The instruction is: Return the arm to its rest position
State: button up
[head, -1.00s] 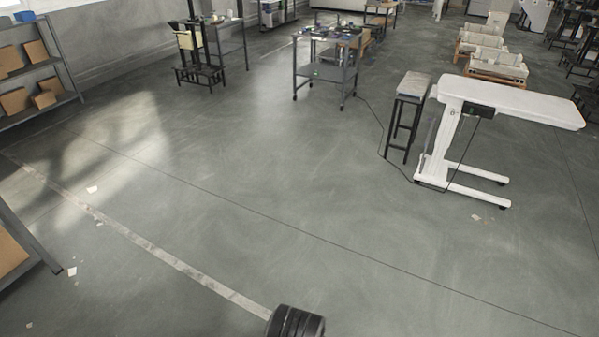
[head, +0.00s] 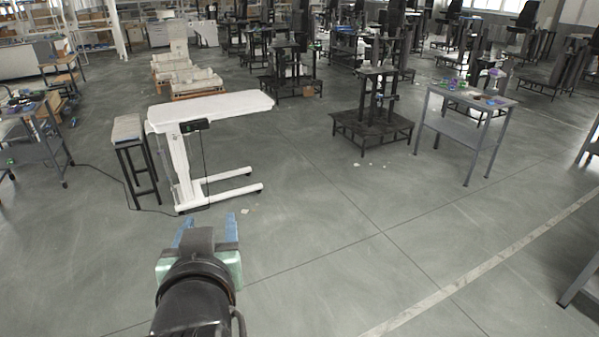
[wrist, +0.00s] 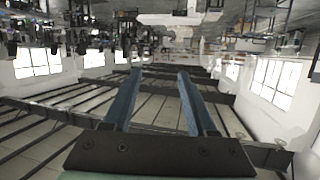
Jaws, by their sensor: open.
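My gripper (head: 209,226) shows at the bottom of the head view, left of centre, at the end of my dark arm. Its two blue fingers stand apart with nothing between them. In the wrist view, the gripper (wrist: 158,75) is also open and empty. That view is upside down, with the ceiling beams and windows low in the picture and the floor at the top. My gripper is held over open floor and touches nothing that I can see.
A white lift table (head: 212,108) stands ahead, with a stool (head: 128,130) left of it. A grey workbench (head: 470,98) and a black lift column on a stand (head: 372,125) are further right. The floor (head: 330,260) right of my gripper is clear.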

jog(key=s+d+r+m+t+h, duration=0.1)
jog(key=d+r+t, duration=0.35)
jog(key=r, duration=0.45)
jog(key=d+r+m+t+h, duration=0.1)
jog(key=d+r+t, duration=0.3)
jog(key=r, duration=0.5)
jog(key=s+d+r+t+h, duration=0.1)
jog(key=s+d+r+t, duration=0.1)
jog(key=r, duration=0.4)
jog(key=s+d+r+m+t+h+b, duration=0.1)
jog(key=s+d+r+t, duration=0.2)
jog(key=s+d+r, duration=0.2)
jog(key=shift+s+d+r+h, duration=0.15)
jog(key=shift+s+r+h, duration=0.15)
jog(key=shift+s+r, duration=0.55)
jog(key=shift+s, duration=0.15)
jog(key=shift+c, duration=0.6)
